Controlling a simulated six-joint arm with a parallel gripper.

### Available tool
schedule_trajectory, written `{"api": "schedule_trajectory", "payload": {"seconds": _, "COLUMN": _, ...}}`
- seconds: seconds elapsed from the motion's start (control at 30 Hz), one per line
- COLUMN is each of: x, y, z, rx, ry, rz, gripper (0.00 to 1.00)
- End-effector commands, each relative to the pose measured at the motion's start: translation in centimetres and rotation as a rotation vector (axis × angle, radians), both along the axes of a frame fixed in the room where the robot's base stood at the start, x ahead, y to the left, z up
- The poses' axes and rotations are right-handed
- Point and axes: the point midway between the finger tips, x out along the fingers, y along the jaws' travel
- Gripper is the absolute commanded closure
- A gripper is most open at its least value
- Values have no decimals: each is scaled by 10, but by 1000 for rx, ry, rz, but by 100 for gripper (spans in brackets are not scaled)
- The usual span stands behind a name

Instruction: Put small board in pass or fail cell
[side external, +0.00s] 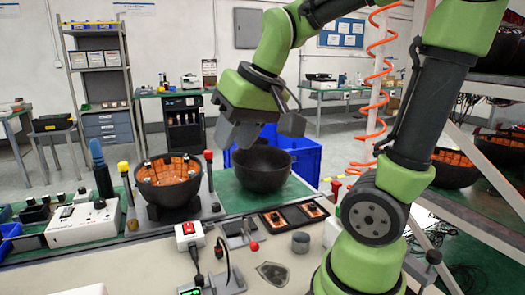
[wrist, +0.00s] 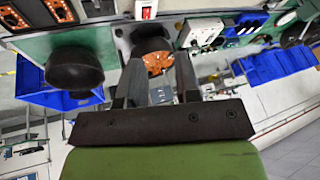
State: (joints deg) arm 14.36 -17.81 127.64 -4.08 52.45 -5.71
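My gripper (side external: 262,130) is raised above the bench, with its fingers apart and nothing seen between them. The fingers also show spread in the wrist view (wrist: 155,85). Two small orange boards lie in dark framed cells at the bench's front, one at left (side external: 275,217) and one at right (side external: 313,210). They also show at the top left of the wrist view, as one orange board (wrist: 58,10) and another (wrist: 12,18). I cannot read any pass or fail marking. A dark bowl lined with orange boards (side external: 168,180) sits in a holder, left of and below my gripper.
A plain black bowl (side external: 262,168) stands on the green mat behind the cells, before a blue crate (side external: 303,158). A white box with knobs (side external: 82,222) is at left. An orange coiled hose (side external: 378,90) hangs at right.

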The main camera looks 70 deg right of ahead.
Motion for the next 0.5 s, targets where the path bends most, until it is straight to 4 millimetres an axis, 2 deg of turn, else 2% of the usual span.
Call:
{"api": "schedule_trajectory", "payload": {"seconds": 0.03, "x": -15, "y": 17, "z": 5, "rx": 10, "ry": -47, "rz": 39, "gripper": 69}}
{"api": "schedule_trajectory", "payload": {"seconds": 0.1, "x": -33, "y": 34, "z": 7, "rx": 32, "ry": -92, "rz": 75, "gripper": 69}}
{"api": "schedule_trajectory", "payload": {"seconds": 0.2, "x": -53, "y": 50, "z": 6, "rx": 61, "ry": -140, "rz": 116, "gripper": 69}}
{"api": "schedule_trajectory", "payload": {"seconds": 0.33, "x": -67, "y": 59, "z": 3, "rx": 85, "ry": -172, "rz": 144, "gripper": 69}}
{"api": "schedule_trajectory", "payload": {"seconds": 0.5, "x": -70, "y": 62, "z": 2, "rx": 93, "ry": -179, "rz": 150, "gripper": 69}}
